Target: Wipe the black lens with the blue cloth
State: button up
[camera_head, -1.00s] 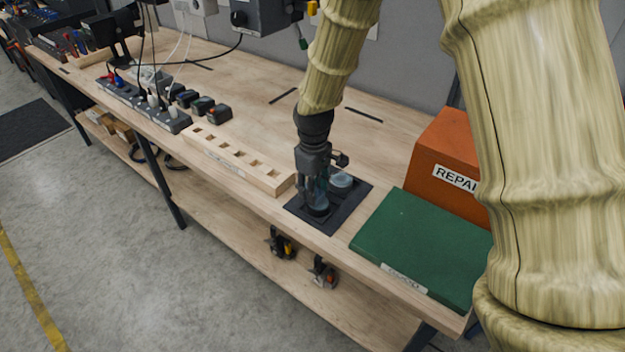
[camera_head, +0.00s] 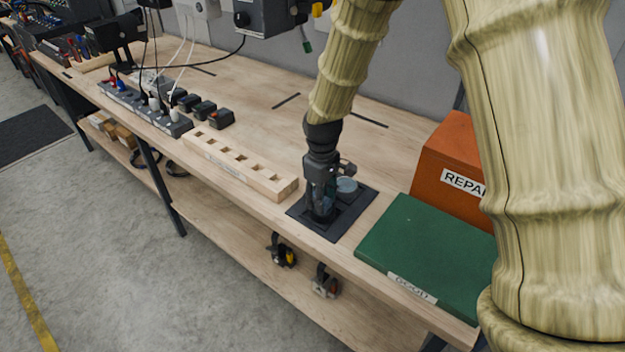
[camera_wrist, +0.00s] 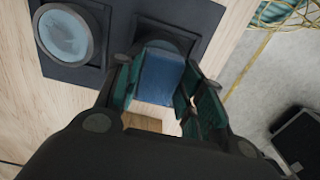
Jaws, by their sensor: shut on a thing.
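My gripper (camera_head: 322,212) points down over the front part of the black tray (camera_head: 345,226) on the bench. In the wrist view my gripper (camera_wrist: 165,88) is shut on the blue cloth (camera_wrist: 160,76), a folded block between its teal-padded fingers. The black lens (camera_wrist: 168,44) is a dark round shape in the tray, just beyond the cloth and partly hidden by it. Whether the cloth touches the lens I cannot tell. A second round piece with a pale blue-grey face (camera_wrist: 66,36) sits in the other tray place, also visible in the head view (camera_head: 346,186).
A wooden block with square holes (camera_head: 240,165) lies left of the tray. A green box (camera_head: 430,250) and an orange box marked REPAIR (camera_head: 450,150) stand to the right. A power strip (camera_head: 150,112) and several small black blocks lie farther left. The bench behind the tray is clear.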

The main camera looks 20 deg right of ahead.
jog(key=shift+s+a+r+p, duration=0.15)
jog(key=shift+s+a+p, duration=0.3)
jog(key=shift+s+a, duration=0.25)
notch_tip(320, 180, up, 8)
jog(key=p, duration=0.5)
jog(key=shift+p, duration=0.35)
